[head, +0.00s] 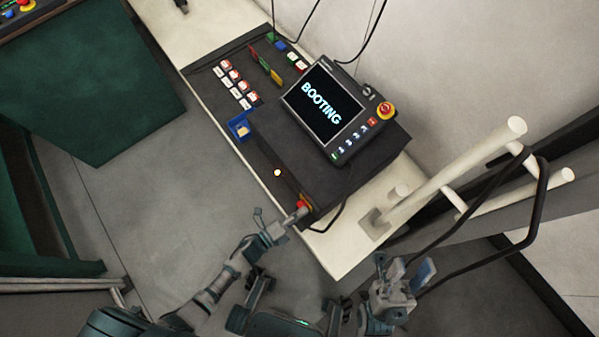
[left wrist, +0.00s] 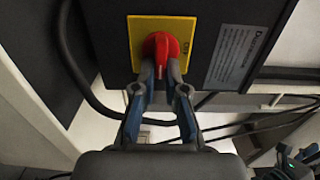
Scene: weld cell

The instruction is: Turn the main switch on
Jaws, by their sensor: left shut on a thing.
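The main switch is a red rotary knob (left wrist: 161,50) on a yellow plate (left wrist: 137,28), set in the dark end face of the control box. In the left wrist view its grip ridge stands upright in the picture, and lettering shows at the plate's right edge. My left gripper (left wrist: 161,84) is shut on the knob's grip, one finger on each side. In the head view the red knob (head: 302,204) shows at the box's near corner, with my left gripper (head: 296,213) at it. My right gripper (head: 411,272) is apart from the box, its fingers spread and empty.
The console screen (head: 324,104) reads BOOTING. A white post frame (head: 450,175) and black cables stand to the right. A label (left wrist: 238,52) is beside the switch.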

